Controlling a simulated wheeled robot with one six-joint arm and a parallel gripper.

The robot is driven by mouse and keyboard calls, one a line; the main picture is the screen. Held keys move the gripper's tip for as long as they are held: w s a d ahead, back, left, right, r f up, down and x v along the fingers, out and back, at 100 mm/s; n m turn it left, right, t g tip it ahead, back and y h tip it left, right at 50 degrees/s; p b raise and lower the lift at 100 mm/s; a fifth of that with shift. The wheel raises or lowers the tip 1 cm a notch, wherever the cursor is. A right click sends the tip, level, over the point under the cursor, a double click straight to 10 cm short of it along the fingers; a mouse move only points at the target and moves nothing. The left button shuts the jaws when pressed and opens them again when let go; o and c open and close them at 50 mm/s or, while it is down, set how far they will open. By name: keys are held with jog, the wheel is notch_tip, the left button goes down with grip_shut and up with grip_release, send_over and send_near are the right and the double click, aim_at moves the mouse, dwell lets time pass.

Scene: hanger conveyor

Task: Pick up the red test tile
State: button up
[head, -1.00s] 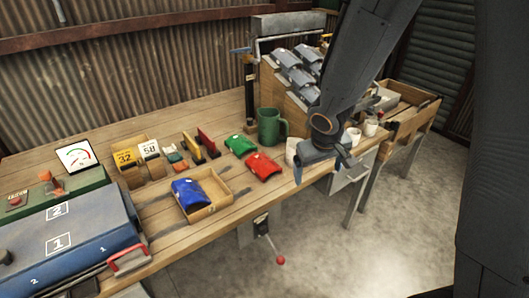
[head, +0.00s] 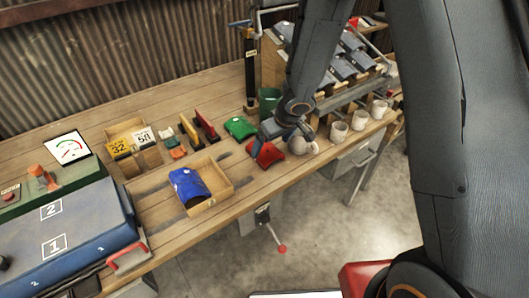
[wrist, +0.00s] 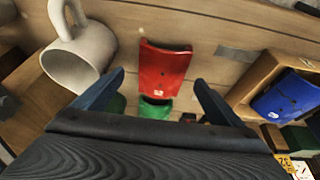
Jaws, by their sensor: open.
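The red test tile (head: 267,153) lies on the wooden workbench near its front edge, curved and glossy. In the head view my gripper hangs over it and hides part of it. In the wrist view the red tile (wrist: 163,68) lies ahead, between the lines of my two open fingers. My gripper (wrist: 158,85) is open and empty, and the tile is apart from both fingers. A green tile (head: 239,127) lies just behind the red one; it also shows in the wrist view (wrist: 155,108), partly hidden.
A white mug (wrist: 80,50) stands close beside the red tile. A wooden tray (head: 222,191) with a blue tile (head: 190,187) is on the other side. Several white cups line the right.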

aim_at(266, 149)
jog(key=b+x, duration=0.1)
jog(key=x, duration=0.1)
jog(key=b+x, duration=0.1)
jog(key=x, duration=0.2)
jog(key=shift+w+a+r+b, duration=0.1)
jog(key=shift+w+a+b, duration=0.1)
jog(key=shift+a+b, duration=0.15)
jog(key=shift+r, duration=0.1)
jog(key=c, duration=1.3)
jog(key=shift+r, duration=0.1)
